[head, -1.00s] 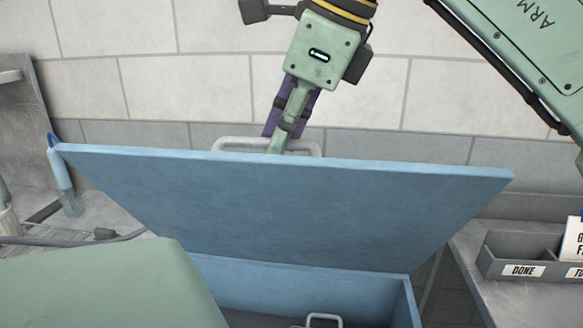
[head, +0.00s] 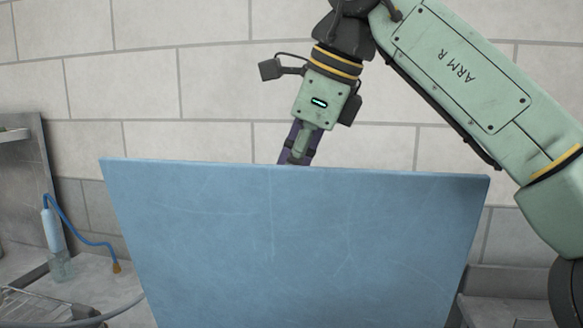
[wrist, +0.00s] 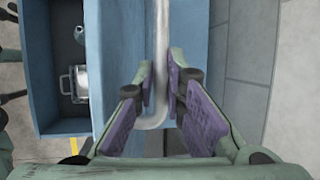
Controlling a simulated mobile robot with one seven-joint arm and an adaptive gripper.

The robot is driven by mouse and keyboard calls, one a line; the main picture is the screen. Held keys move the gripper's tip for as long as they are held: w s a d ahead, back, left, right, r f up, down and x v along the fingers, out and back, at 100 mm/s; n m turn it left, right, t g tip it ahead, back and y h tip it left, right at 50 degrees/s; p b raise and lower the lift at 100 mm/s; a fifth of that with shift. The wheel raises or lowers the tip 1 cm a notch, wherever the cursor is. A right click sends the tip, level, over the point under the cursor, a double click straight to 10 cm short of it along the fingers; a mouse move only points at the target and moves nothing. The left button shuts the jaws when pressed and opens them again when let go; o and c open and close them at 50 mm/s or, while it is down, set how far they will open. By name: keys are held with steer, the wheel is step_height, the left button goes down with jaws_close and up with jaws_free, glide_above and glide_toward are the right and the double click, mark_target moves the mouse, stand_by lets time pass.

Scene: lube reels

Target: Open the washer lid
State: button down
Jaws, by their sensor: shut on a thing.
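The blue washer lid (head: 300,240) stands steeply raised in the head view, its inner face toward the camera. My gripper (head: 300,145) is behind the lid's top edge, with its fingertips hidden there. In the wrist view, my gripper (wrist: 161,80) is shut on the pale grey bar handle (wrist: 160,35), with a purple pad on each side of it. The lid (wrist: 118,45) also shows beside the handle. The open blue washer tub (wrist: 45,125) is at the left of the wrist view, with a metal part (wrist: 74,84) inside.
A tiled wall (head: 120,90) stands close behind the arm and lid. A blue-and-clear bottle (head: 55,240) with a blue hose is on the grey counter at left. A grey surface (head: 500,312) lies at lower right.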

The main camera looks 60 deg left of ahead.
mark_target(382, 171)
steer(key=shift+w+f, duration=0.25)
steer(key=c, duration=1.7)
jaws_free()
steer(key=shift+w+a, duration=0.1)
steer(key=shift+a, duration=0.2)
steer(key=shift+o, duration=0.2)
steer(key=shift+r, duration=0.1)
steer(key=shift+d+r, duration=0.25)
steer(key=shift+r, duration=0.35)
steer(key=shift+w+d+r, duration=0.45)
steer(key=shift+d+r, duration=0.3)
steer(key=w+d, duration=0.1)
steer(key=d, duration=0.2)
steer(key=w+d, duration=0.2)
steer(key=d, duration=0.2)
steer(key=w+d, duration=0.1)
steer(key=d, duration=0.2)
steer(key=shift+w+d, duration=0.15)
steer(key=shift+w, duration=0.05)
